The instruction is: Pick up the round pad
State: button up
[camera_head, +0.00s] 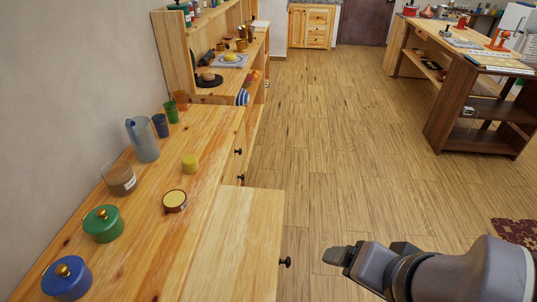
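No thing in view is plainly a round pad. A low round thing with a cream top and dark red-brown side (175,200) lies on the wooden counter (230,215). A small yellow round block (190,163) sits just behind it. I cannot tell whether either is the pad. My gripper (338,255) is at the lower right, over the floor, to the right of the counter and clear of it. It points left. Its fingers overlap from this side, so its opening cannot be judged.
Blue (67,278) and green (103,223) lidded pots, a glass (119,178), a grey-blue pitcher (143,138) and several cups line the wall side. A black drawer knob (285,262) juts from the counter front. A dark shelf unit (480,120) stands right. The middle floor is clear.

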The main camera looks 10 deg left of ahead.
aim_at(189, 163)
jog(key=i+l+z, duration=0.6)
jog(key=i+l, duration=0.25)
jog(key=i+j+u, duration=0.25)
jog(key=i+u, duration=0.25)
jog(key=i+j+u, duration=0.1)
jog(key=i+u, duration=0.25)
jog(key=u, duration=0.15)
jog(key=i+l+u, duration=0.1)
jog(key=i+u, duration=0.35)
jog(key=i+l+u, duration=0.25)
jog(key=i+u, duration=0.25)
jog(key=i+l+u, duration=0.3)
jog(key=u, duration=0.2)
jog(key=i+u, duration=0.25)
jog(key=u, duration=0.2)
jog(key=i+u, duration=0.3)
jog(key=u, duration=0.2)
jog(key=i+l+u, duration=0.2)
jog(key=u, duration=0.25)
jog(key=i+l+u, duration=0.25)
jog(key=u, duration=0.2)
